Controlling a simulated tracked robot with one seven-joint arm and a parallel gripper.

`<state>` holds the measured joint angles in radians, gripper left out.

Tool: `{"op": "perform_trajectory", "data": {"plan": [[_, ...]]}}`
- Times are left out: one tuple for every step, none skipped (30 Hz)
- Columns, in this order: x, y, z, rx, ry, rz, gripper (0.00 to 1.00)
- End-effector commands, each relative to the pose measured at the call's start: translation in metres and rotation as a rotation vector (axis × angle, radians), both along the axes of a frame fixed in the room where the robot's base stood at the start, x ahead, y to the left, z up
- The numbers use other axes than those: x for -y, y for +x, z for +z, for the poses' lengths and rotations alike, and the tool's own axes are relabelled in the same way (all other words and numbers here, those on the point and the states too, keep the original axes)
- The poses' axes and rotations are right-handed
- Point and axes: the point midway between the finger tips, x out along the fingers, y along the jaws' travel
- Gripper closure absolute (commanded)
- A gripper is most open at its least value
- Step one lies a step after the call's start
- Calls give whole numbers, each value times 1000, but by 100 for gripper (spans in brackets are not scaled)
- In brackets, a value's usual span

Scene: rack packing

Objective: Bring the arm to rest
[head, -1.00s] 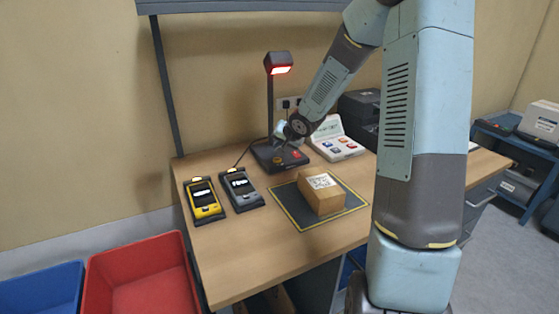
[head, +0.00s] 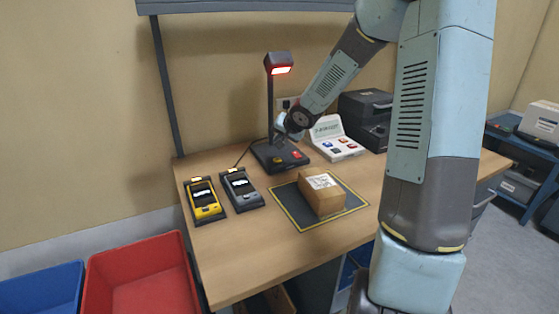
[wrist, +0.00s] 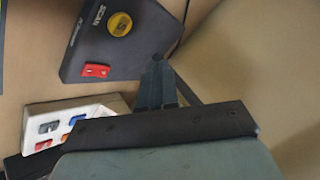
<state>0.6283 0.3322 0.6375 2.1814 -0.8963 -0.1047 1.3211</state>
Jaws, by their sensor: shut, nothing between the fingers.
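My gripper shows at the lower middle of the wrist view (wrist: 158,68), its fingers together and empty. In the head view it is small and partly hidden by my arm, close to the black scan stand. The stand's base (head: 270,160) carries a yellow button (wrist: 120,24) and a red button (wrist: 96,70). The fingertips appear beside the base's edge in the wrist view; I cannot tell whether they touch it. My arm reaches over the right of the bench.
A cardboard box (head: 322,198) sits on a yellow-edged dark mat (head: 291,211). A yellow handheld device (head: 204,203) and a grey one (head: 241,190) lie left of it. A white button panel (head: 343,148) and black printer (head: 365,118) stand behind. A red bin (head: 137,262) is at lower left.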

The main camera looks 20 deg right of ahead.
Motion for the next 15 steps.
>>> {"op": "perform_trajectory", "data": {"plan": [[0,0,0,0,-1,0,100],[0,-1,1,0,-4,1,100],[0,-2,2,1,-12,1,100],[0,-3,3,0,-22,2,100],[1,-5,5,-2,-35,2,100],[2,-8,9,-2,-58,1,100],[3,-11,12,-3,-79,-1,100],[5,-15,16,-5,-105,-1,100],[6,-21,22,-9,-140,-2,100],[8,-27,27,-11,-170,-3,100],[9,-32,32,-16,-199,-4,100],[12,-40,39,-20,-237,-6,100],[13,-46,44,-24,-265,-6,100],[15,-52,50,-29,-292,-6,100],[17,-61,57,-35,-326,-9,100]]}}
